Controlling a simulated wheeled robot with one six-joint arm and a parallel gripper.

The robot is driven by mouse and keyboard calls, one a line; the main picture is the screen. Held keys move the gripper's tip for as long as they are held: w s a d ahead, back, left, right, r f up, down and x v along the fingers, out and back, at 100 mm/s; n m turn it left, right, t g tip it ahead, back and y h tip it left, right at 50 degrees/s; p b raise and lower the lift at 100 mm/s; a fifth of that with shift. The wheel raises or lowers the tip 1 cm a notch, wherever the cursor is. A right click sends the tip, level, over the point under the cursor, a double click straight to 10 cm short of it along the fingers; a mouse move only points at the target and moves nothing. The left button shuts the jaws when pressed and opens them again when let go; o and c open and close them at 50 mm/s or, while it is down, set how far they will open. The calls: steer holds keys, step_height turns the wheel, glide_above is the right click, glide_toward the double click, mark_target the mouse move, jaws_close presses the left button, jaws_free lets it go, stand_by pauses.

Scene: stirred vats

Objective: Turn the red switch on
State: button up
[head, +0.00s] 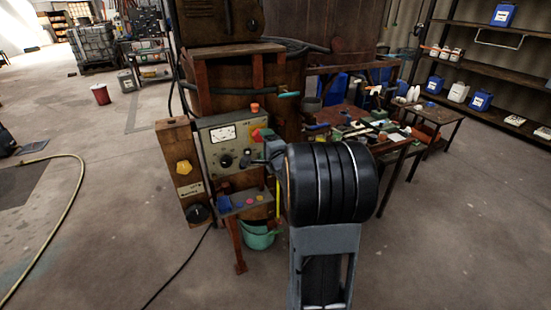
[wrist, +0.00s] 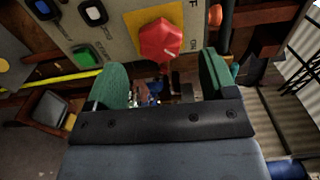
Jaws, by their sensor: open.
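The red switch (wrist: 160,40) is a faceted red knob on a yellow plate, on the face of a grey control panel (wrist: 115,18). Letters stand beside the plate, partly cut off in the wrist view; I cannot tell for sure which mark the knob points to. In the head view the red switch (head: 256,135) sits at the panel's right side, just above my gripper. My gripper (wrist: 162,62) is open, its two green-padded fingers apart with nothing held between them. The knob is just beyond the fingertips, roughly centred between them; no contact shows.
A small shelf with coloured buttons (head: 250,201) juts out below. A cluttered table (head: 428,116) is at right. Floor at left is mostly clear.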

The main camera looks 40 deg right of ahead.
steer(key=s+a, duration=0.1)
steer(key=s, duration=0.7)
steer(key=shift+s+a+b, duration=0.2)
steer(key=shift+a+b, duration=0.15)
steer(key=shift+b, duration=0.1)
steer(key=s+d+f+n+g+h, duration=0.2)
steer(key=s+f+n+g, duration=0.4)
steer(key=f+n+g, duration=0.25)
steer(key=s+a+r+n+g+y, duration=0.1)
steer(key=s+a+n, duration=0.1)
steer(key=a+n, duration=0.2)
steer(key=s+a+r+n+g+y, duration=0.1)
steer(key=s+a+n+g+y, duration=0.1)
steer(key=a, duration=0.9)
steer(key=s+a+r+n+g+y, duration=0.1)
steer(key=s+a+n+y, duration=0.1)
steer(key=s+a+n, duration=0.2)
steer(key=a+n, duration=0.2)
steer(key=a, duration=0.2)
steer(key=shift+a+r+g, duration=0.2)
steer(key=shift+g, duration=0.15)
